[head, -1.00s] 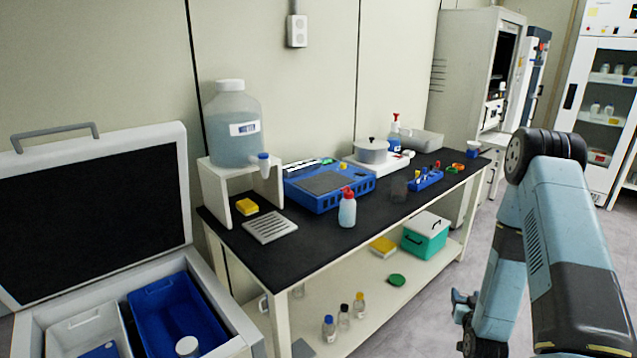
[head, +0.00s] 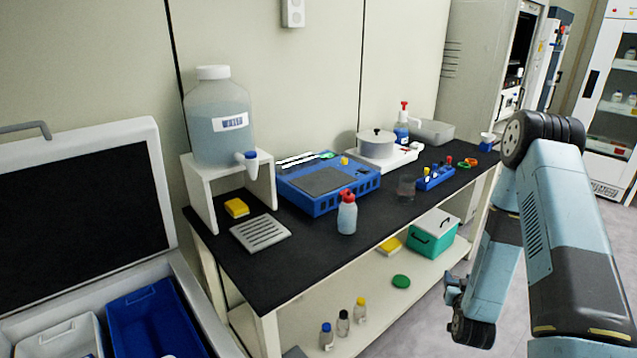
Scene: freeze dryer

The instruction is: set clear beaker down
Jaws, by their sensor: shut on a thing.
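My gripper (head: 455,289) hangs low at the right, beyond the front edge of the bench and over the floor side. It is small and partly covered by my arm. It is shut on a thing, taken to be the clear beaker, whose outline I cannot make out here. A dark see-through cup-like vessel (head: 406,188) stands upright on the black bench top (head: 300,262), near its front edge and apart from my gripper.
On the bench stand a red-capped bottle (head: 347,214), a blue device (head: 325,184), a blue rack (head: 435,178) and a large water jug (head: 219,120) on a stand. The lower shelf holds a green box (head: 432,236) and several bottles. An open chest (head: 80,215) stands left.

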